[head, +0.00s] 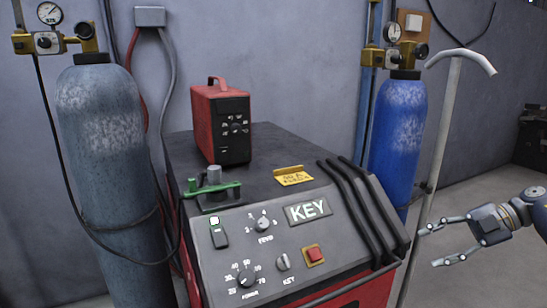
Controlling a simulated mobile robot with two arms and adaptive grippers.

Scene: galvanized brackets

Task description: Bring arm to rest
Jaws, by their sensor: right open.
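My right gripper (429,247) is at the right side of the head view, its arm coming in from the right edge. Its two fingers are spread and point left, with nothing between them. The fingertips are just right of the red and black machine (345,200) in the picture, close to a thin pale upright pole (440,150). Whether the upper finger touches the pole, I cannot tell. My left gripper is not in view.
A grey gas cylinder (100,170) stands left of the machine, a blue one (398,120) behind right. A red box (221,122) and a green-handled clamp-like part (215,188) sit on the machine. Black cables (365,210) run down its right. Grey floor (480,160) shows at right.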

